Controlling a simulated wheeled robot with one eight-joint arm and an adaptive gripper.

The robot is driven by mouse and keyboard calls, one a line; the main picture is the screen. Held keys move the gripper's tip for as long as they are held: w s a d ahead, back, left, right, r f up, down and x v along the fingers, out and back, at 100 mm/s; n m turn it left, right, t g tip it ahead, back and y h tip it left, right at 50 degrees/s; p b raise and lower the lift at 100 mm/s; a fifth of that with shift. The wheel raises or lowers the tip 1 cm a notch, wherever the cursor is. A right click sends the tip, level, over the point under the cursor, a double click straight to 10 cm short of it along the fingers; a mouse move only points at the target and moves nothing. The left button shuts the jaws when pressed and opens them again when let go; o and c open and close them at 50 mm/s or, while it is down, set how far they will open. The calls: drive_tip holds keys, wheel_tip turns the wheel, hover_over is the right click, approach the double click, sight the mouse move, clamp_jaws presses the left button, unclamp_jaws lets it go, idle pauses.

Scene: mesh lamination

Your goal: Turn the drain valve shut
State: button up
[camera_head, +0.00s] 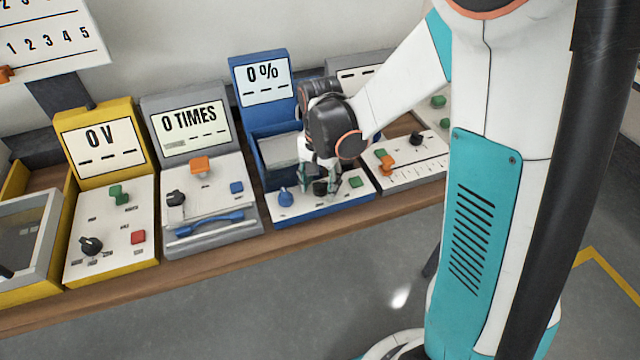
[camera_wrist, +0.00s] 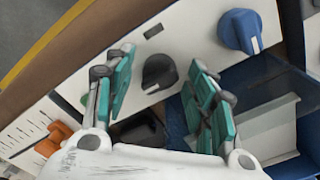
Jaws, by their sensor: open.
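The blue machine (camera_head: 262,72) has a "0 %" display and an open basin. Its white front panel carries a blue knob (camera_head: 285,198), a black knob (camera_head: 320,188) and a green button (camera_head: 355,181). No readable label shows which knob is the drain valve. My gripper (camera_head: 320,178) is open above the panel at the black knob. In the wrist view, the black knob (camera_wrist: 159,72) shows between the spread teal fingers of my gripper (camera_wrist: 160,66), with gaps on both sides. The blue knob (camera_wrist: 240,31) with a white mark stands to the right, outside the fingers.
A grey machine (camera_head: 190,124) reading "0 TIMES" with a blue handle (camera_head: 210,223) stands to the left. A yellow machine (camera_head: 100,146) reading "0 V" stands beyond it. To the right is a panel with an orange lever (camera_head: 387,163). The wooden bench edge (camera_head: 230,251) runs along the front.

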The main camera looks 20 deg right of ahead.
drive_tip(key=c, duration=1.1)
drive_tip(key=shift+o, duration=0.2)
drive_tip(key=shift+n, duration=0.4)
drive_tip(key=n, duration=0.3)
drive_tip(key=shift+n, duration=0.3)
drive_tip(key=n, duration=0.4)
drive_tip(key=shift+n, duration=0.3)
drive_tip(key=n, duration=0.4)
drive_tip(key=shift+n, duration=0.3)
drive_tip(key=n, duration=0.4)
drive_tip(key=shift+n, duration=0.3)
